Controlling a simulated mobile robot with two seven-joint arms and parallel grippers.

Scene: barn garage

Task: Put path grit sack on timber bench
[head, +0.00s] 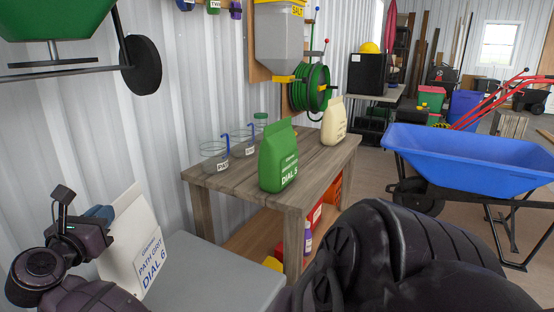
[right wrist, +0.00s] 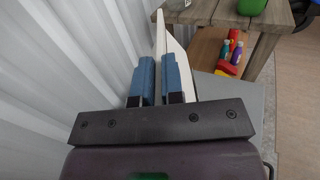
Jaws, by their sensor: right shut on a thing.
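The path grit sack (head: 146,252) is off-white with blue print reading "PATH GRIT DIAL 6". It stands at the lower left of the head view, beside the metal wall. My right gripper (head: 98,213) is shut on its upper part. In the right wrist view, the blue fingers (right wrist: 163,80) sit on both sides of the pale sack (right wrist: 172,48). I cannot tell whether its base touches the grey surface below. The timber bench (head: 322,163) stands to the right, its top also showing in the right wrist view (right wrist: 222,12). My left gripper is out of view.
A green sack (head: 284,165) and a cream sack (head: 334,123) stand on the bench. Glass jars (head: 214,157) line its wall side. A grey surface (head: 215,275) lies before it. A blue wheelbarrow (head: 465,165) stands to the right. The front-left bench corner is clear.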

